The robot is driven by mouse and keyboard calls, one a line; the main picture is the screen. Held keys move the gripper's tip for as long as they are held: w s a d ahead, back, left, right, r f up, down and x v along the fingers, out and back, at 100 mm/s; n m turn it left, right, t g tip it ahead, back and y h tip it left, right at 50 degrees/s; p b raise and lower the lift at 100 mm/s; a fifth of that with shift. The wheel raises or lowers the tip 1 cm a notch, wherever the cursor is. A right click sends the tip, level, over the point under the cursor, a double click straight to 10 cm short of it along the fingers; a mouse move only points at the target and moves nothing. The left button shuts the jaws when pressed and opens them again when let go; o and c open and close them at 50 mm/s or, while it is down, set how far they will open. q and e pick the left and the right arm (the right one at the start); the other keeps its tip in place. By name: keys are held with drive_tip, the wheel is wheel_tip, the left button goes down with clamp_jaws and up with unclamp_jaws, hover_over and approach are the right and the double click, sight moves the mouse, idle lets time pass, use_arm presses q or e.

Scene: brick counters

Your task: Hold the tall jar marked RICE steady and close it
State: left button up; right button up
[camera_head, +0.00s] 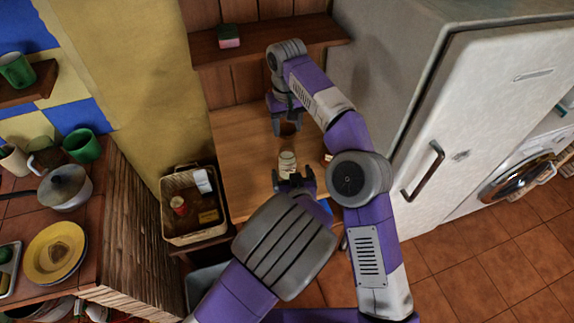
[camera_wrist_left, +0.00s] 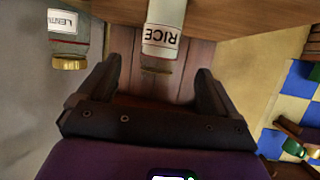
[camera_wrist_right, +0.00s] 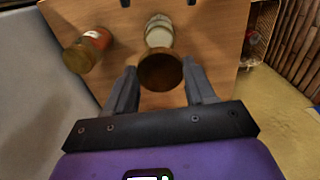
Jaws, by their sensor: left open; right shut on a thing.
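The RICE jar (camera_head: 287,165), pale with a white label, stands on the wooden counter; its label shows upside down in the left wrist view (camera_wrist_left: 161,38). Its top shows no lid. My left gripper (camera_head: 295,180) is open at the near side of the jar, with the jar between the lines of its fingers (camera_wrist_left: 160,72); contact cannot be told. My right gripper (camera_head: 288,116) is shut on a round brown lid (camera_wrist_right: 161,71), which also shows in the head view (camera_head: 289,129). The lid is beyond the jar in the head view, apart from it.
A jar with a LENTILS-like label (camera_wrist_left: 68,38) and a brownish lid stands beside the RICE jar. An orange jar (camera_wrist_right: 92,46) shows in the right wrist view. A wicker basket (camera_head: 166,218) is left of the counter (camera_head: 240,150), the fridge (camera_head: 455,110) right. The counter's left part is clear.

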use_arm(q)
drive_tip(key=x, duration=1)
drive_tip(key=shift+w+f, duration=0.1)
drive_tip(key=shift+w, duration=0.1)
drive_tip(key=c, duration=1.5)
use_arm(e)
hover_over(287, 150)
drive_tip(key=shift+w+f, duration=0.1)
drive_tip(key=shift+f, duration=2.4)
drive_tip(key=shift+f, duration=0.1)
drive_tip(key=shift+f, duration=0.9)
drive_tip(key=shift+c, duration=0.4)
use_arm(q)
drive_tip(key=shift+a, duration=0.1)
use_arm(e)
drive_tip(key=shift+f, duration=0.3)
